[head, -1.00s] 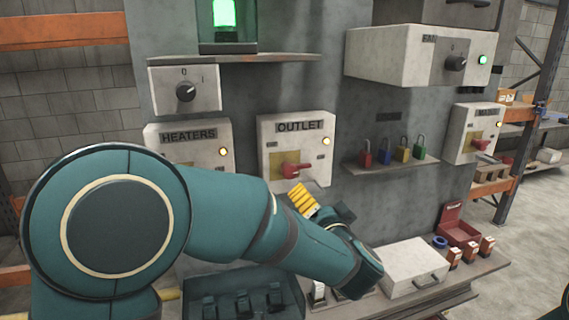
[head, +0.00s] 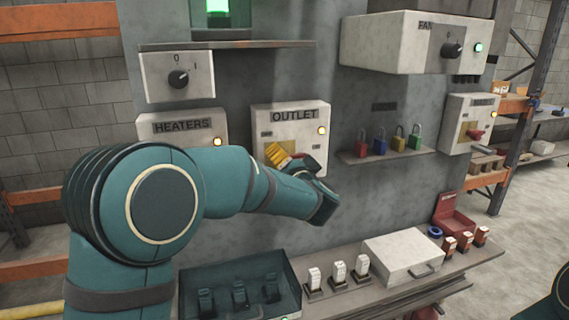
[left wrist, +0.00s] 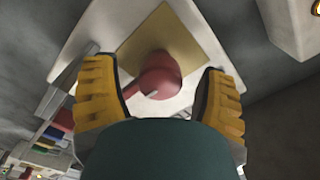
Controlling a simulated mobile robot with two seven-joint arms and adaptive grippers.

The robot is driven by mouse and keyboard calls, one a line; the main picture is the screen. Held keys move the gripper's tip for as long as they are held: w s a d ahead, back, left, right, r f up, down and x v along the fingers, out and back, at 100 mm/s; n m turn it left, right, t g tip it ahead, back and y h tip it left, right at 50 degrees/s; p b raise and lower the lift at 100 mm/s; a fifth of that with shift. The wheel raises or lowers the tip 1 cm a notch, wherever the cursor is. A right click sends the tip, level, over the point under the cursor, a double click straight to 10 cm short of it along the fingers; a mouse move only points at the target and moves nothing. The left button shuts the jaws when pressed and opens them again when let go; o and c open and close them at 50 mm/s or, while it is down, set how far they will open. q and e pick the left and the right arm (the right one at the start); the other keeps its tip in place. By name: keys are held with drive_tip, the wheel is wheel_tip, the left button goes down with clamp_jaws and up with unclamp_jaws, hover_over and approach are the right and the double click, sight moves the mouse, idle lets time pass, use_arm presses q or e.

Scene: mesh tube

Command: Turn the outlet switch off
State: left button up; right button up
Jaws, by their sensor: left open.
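The OUTLET box (head: 300,136) is a pale box on the grey column, with a lit amber lamp (head: 323,130). Its red switch is mostly hidden behind my left gripper (head: 284,157) in the head view. In the left wrist view the red switch (left wrist: 160,76) stands on a yellow plate (left wrist: 185,38). My left gripper's two yellow-padded fingers (left wrist: 162,90) are open, one on each side of the switch, with gaps visible. I cannot tell whether either finger touches it. My right gripper is not in view.
The HEATERS box (head: 180,127) is left of the outlet, close behind my left arm. A shelf with several padlocks (head: 398,143) is to the right. Below is a ledge with a white case (head: 403,253) and white switches (head: 338,270). A MAIN box (head: 470,118) is further right.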

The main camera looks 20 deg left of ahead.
use_arm(q)
drive_tip(key=shift+w+a, duration=0.15)
drive_tip(key=shift+w, duration=0.05)
drive_tip(key=c, duration=1.2)
